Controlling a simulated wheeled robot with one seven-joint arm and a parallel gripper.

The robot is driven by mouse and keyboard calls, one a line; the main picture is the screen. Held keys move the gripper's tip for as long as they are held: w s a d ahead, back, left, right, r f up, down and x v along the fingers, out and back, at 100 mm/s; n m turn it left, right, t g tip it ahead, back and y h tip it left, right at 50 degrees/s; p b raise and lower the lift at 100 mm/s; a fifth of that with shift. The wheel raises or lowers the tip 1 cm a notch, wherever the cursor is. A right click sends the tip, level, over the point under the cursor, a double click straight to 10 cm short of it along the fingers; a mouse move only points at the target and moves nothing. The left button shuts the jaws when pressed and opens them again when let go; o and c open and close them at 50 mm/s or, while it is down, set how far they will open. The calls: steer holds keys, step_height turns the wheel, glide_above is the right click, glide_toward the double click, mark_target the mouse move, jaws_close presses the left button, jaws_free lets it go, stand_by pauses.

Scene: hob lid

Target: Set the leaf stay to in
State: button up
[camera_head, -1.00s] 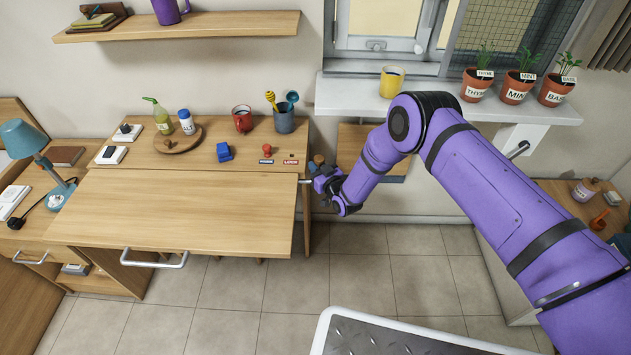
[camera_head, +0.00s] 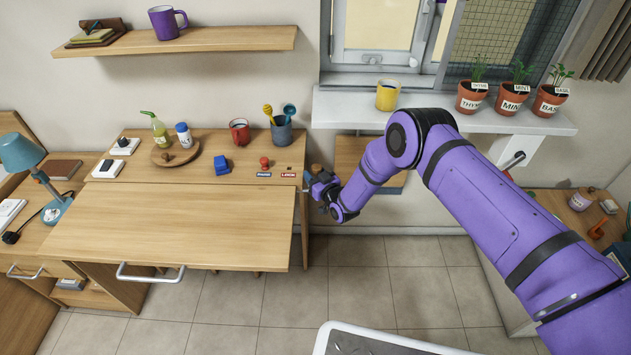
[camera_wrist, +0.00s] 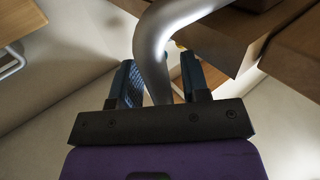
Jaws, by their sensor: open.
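The wooden leaf (camera_head: 170,222) with a bar handle (camera_head: 150,277) on its front edge stands out level from the desk. My gripper (camera_head: 315,183) is at the right side of the desk, beside the leaf's back right corner. In the wrist view a bent grey metal bar (camera_wrist: 152,50), which looks like the leaf stay, runs down between the two open fingers of my gripper (camera_wrist: 160,82). I cannot tell whether the fingers touch it. In the head view the stay is mostly hidden by my gripper and the desk edge.
Two small labels, one reading LOCK (camera_head: 289,175), lie near the right edge. Tiled floor (camera_head: 345,270) is open in front.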

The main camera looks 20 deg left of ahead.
steer(key=s+d, duration=0.4)
steer(key=s, duration=0.5)
steer(key=s+d, duration=0.3)
steer(key=s, duration=0.7)
steer(key=s+d, duration=0.4)
steer(key=s, duration=0.6)
steer(key=shift+s+d, duration=0.15)
steer(key=shift+d, duration=0.15)
